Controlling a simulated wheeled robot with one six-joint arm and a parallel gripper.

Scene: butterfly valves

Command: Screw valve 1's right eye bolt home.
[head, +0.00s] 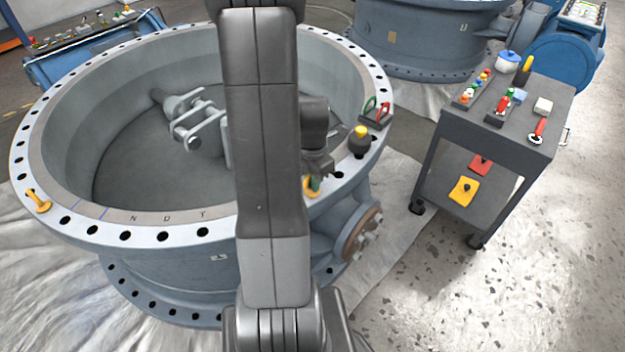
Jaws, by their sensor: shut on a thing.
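Valve 1 (70,240) is the large blue-grey ring-shaped body with a flange full of bolt holes. A yellow eye bolt (38,201) stands on the flange at the left. The right eye bolt (309,188), yellow-orange, is at the flange's right front, mostly hidden by my gripper. My gripper (316,182) points down over it and is shut on it. A small green patch shows at the fingertips. I cannot tell how deep the bolt's thread sits.
A dark pot with a yellow top (360,140) and a small holder with green and red loops (376,111) stand on the flange close behind my gripper. A grey tool cart (550,110) stands at the right. My arm hides the flange's front middle.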

